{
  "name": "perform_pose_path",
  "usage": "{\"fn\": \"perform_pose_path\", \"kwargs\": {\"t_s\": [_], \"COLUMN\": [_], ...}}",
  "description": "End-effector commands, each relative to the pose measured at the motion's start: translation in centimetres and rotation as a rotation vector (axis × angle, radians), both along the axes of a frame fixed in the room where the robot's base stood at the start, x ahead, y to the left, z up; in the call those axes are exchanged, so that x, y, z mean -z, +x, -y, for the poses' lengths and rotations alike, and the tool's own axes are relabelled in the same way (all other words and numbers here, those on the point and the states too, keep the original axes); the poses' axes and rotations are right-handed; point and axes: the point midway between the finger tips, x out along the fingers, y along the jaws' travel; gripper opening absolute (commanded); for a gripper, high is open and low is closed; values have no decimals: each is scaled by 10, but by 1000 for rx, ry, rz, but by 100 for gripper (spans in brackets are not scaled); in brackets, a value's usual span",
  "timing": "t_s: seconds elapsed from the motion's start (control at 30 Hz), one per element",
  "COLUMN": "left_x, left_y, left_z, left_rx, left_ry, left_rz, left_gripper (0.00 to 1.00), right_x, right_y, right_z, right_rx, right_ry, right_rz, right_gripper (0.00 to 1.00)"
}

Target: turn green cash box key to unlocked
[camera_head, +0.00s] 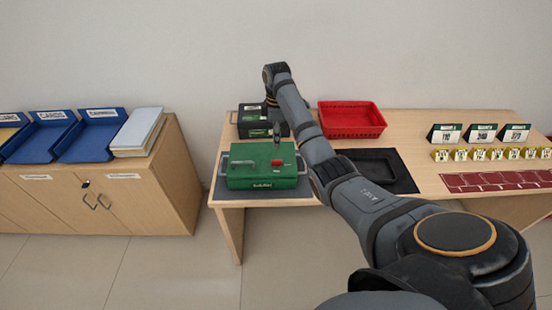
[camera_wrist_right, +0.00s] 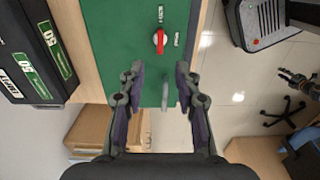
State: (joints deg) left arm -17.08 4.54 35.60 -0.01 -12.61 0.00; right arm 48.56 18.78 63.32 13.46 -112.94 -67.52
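The green cash box (camera_head: 262,178) stands on a dark mat at the left end of the counter. Its red key (camera_head: 277,162) is on the lid, and it also shows in the right wrist view (camera_wrist_right: 160,41) beside two small white labels too small to read. My right gripper (camera_head: 277,133) hangs above the box. In the right wrist view my right gripper (camera_wrist_right: 160,78) is open and empty, with the key beyond its fingertips. A grey handle (camera_wrist_right: 165,96) shows between the fingers. What looks like my left gripper (camera_wrist_right: 297,80) is small at the right edge.
A wooden cabinet (camera_head: 150,195) with blue trays stands left, across a floor gap.

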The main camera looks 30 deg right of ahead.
Motion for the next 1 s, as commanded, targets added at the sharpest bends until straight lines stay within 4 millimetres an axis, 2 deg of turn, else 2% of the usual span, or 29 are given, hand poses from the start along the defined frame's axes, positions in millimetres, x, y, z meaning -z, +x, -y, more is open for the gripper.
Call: {"fn": "perform_pose_path", "kwargs": {"t_s": [0.17, 0.5, 0.6, 0.77, 1.0], "left_x": [-2, -11, -12, -12, -12], "left_y": [-1, -3, -3, -3, -3], "left_z": [0, 0, 0, 0, 0], "left_rx": [0, 0, 0, 0, 0], "left_ry": [0, 0, 0, 0, 0], "left_rz": [-2, -5, -5, -5, -5], "left_gripper": [33, 33, 33, 33, 33], "right_x": [10, 78, 93, 104, 106], "right_y": [-1, -2, -1, -1, -1], "right_z": [0, 0, 0, 0, 0], "right_rx": [1, 3, 2, 2, 2], "right_ry": [0, -2, -2, -2, -2], "right_rz": [-4, -3, -1, 1, 1], "right_gripper": [33, 33, 33, 33, 33]}}
